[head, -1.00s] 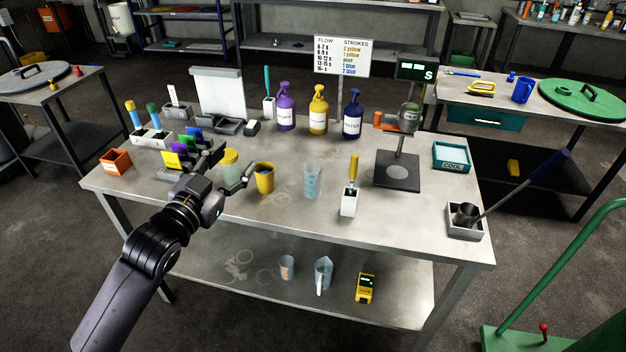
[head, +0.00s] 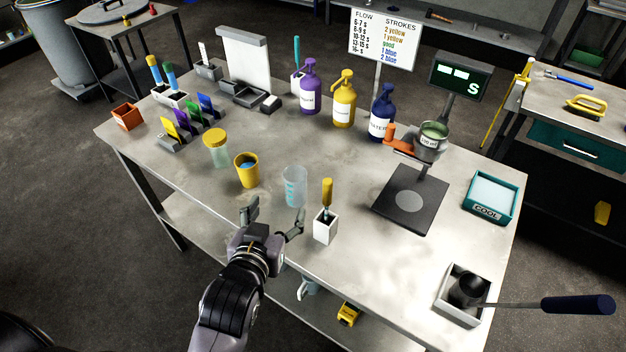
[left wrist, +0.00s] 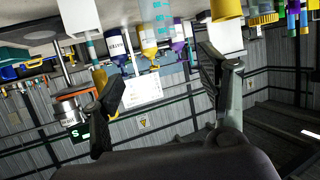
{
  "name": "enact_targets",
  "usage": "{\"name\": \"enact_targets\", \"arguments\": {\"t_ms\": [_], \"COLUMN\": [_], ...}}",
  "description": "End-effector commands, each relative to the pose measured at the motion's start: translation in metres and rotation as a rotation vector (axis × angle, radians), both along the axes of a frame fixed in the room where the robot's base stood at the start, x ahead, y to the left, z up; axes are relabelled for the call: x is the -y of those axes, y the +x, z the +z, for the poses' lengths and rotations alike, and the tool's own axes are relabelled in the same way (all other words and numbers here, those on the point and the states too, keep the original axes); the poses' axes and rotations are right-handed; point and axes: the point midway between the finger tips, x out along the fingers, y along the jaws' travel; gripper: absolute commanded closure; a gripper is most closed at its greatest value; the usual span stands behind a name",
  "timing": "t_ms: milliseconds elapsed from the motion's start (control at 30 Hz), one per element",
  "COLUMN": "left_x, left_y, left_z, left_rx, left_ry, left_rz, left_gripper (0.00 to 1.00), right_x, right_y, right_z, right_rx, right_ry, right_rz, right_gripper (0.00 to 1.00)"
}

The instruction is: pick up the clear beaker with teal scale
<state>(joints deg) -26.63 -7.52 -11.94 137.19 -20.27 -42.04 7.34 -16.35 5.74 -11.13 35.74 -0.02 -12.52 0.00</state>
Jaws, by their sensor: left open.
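The clear beaker with teal scale (head: 295,186) stands upright on the metal table (head: 300,235), between the yellow cup and the white holder. My left gripper (head: 275,212) is open and empty at the table's front edge, in front of the beaker and not touching it. In the left wrist view the beaker (left wrist: 152,14) shows at the top, beyond the gap between the open fingers (left wrist: 165,88); its upper part in that inverted-looking view is cut off or faint. My right gripper is not in view.
Close to the beaker, a yellow cup (head: 247,170) stands to the left and a white holder with a yellow-handled tool (head: 325,226) to the right. A black-based stand (head: 410,200) is further right.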

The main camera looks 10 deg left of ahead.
Motion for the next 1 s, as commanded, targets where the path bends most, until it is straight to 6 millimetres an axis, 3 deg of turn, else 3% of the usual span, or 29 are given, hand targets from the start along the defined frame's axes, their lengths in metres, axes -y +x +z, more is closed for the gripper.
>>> {"name": "enact_targets", "arguments": {"t_ms": [300,533,700,1000], "left_x": [-0.003,-0.004,-0.005,-0.002], "left_y": [0.058,0.098,0.11,0.135], "left_z": [-0.019,-0.034,-0.04,-0.051], "left_rx": [0.001,0.001,0.001,0.0], "left_ry": [0.002,0.002,0.001,0.0], "left_rz": [-0.001,-0.001,0.0,-0.001], "left_gripper": [0.32,0.32,0.32,0.32], "right_x": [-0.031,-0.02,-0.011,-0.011], "right_y": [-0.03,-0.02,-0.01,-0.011], "right_z": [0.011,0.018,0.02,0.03], "right_rx": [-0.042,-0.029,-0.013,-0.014], "right_ry": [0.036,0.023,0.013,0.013], "right_rz": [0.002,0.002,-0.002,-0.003], "right_gripper": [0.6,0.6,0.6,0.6]}}
